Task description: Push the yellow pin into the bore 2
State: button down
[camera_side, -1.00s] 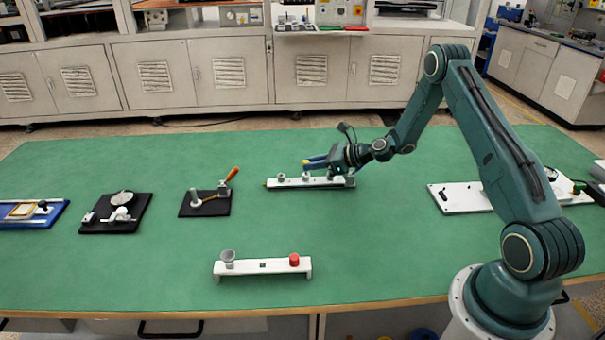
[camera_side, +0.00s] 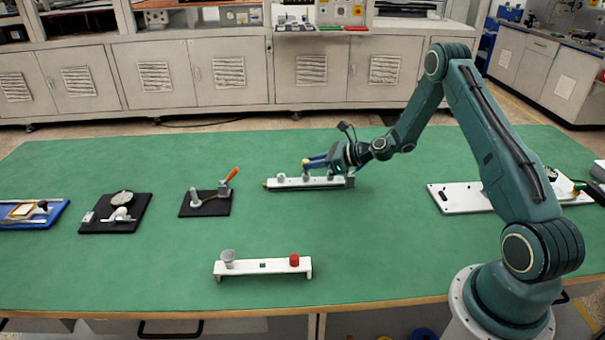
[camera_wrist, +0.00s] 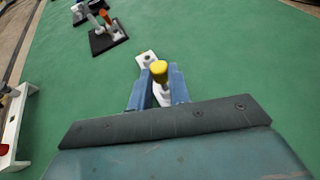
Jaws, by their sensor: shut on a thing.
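The yellow pin (camera_wrist: 159,70) shows as a yellow knob between the blue fingers of my gripper (camera_wrist: 158,88) in the wrist view. My gripper is shut on the pin and held level over a long white bore block (camera_side: 325,183). The pin stands over the block at one of its raised collars. The fingers hide its lower end, so I cannot tell how deep it sits or which bore is bore 2.
A white rack (camera_side: 245,269) with a grey cup and a red cap stands in front. A black plate with an orange-handled clamp (camera_side: 205,203) lies left of the block. A white plate (camera_side: 458,198) lies at right. Green table is free between them.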

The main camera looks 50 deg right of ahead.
jog(key=shift+f, duration=0.5)
dwell(0.8)
jog(key=c, duration=1.2)
grip_release()
jog(key=shift+f, duration=0.1)
jog(key=shift+c, duration=0.2)
jog(key=shift+s, duration=0.15)
jog(key=v, duration=1.3)
jog(key=shift+s+d+r, duration=0.2)
jog(key=shift+r, duration=0.05)
